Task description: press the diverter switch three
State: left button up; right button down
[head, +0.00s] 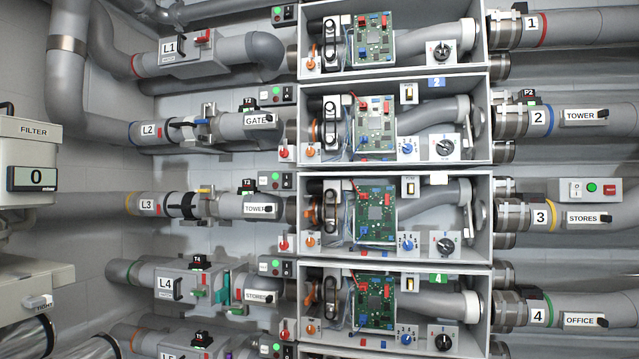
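The third open box (393,259) is in the middle of the head view, level with the L3 label on the left and the 3 label (540,217) on the right. Inside are a green circuit board (375,213), a blue knob (408,244) on a small numbered plate, a black dial (445,246) on a white plate and a small black-and-white switch (410,187). No readable label says which is the diverter switch. A small red knob (284,243) and an orange knob (310,241) are at its left. Neither gripper is in view.
Similar boxes stand above and below, such as the fourth box (385,268). Grey pipes (600,216) run left and right. A FILTER unit (33,155) with a display reading 0 stands at the left edge. A panel with green and red buttons (590,190) is at the right.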

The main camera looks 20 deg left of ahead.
aim_at(286, 178)
jog(key=u, duration=0.2)
jog(key=i, duration=0.8)
jog(key=u, duration=1.1)
jog(key=i, duration=0.55)
jog(key=u, duration=0.7)
